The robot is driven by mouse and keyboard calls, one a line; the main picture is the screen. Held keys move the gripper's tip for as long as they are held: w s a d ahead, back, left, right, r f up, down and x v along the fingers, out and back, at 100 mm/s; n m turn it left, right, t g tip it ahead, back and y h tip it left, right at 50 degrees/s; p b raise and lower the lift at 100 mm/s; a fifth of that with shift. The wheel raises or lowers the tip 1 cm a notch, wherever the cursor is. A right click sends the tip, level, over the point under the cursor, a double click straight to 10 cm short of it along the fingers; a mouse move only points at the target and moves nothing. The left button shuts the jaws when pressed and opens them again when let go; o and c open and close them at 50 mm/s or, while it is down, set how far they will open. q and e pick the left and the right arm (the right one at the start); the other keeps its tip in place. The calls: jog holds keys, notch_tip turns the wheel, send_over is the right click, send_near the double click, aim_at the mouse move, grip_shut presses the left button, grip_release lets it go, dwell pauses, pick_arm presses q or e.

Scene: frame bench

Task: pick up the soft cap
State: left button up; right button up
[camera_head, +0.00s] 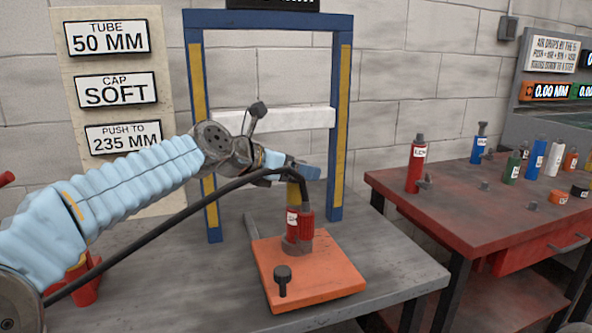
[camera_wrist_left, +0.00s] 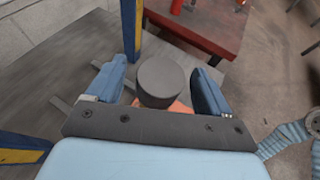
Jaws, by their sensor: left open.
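My left gripper (camera_head: 290,172) hangs open above the red cylinder (camera_head: 299,222) on the orange base plate (camera_head: 332,281). In the left wrist view, a dark grey round top (camera_wrist_left: 161,78) lies between the two spread blue fingers of my left gripper (camera_wrist_left: 160,88), with gaps on both sides. I cannot tell whether this is the red cylinder's top. No cap is marked soft in these frames; several small dark pieces, one of them this grey piece (camera_head: 533,206), lie on the red table. I cannot tell which is the soft cap. My right gripper does not show.
The blue and yellow frame (camera_head: 338,130) stands behind the gripper. A dark knob (camera_head: 283,276) stands on the plate. The red table (camera_head: 440,210) holds several bottles. A board reads CAP SOFT (camera_head: 115,90).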

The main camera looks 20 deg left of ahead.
pick_arm(q)
jog(key=c, duration=1.2)
jog(key=shift+r, duration=0.1)
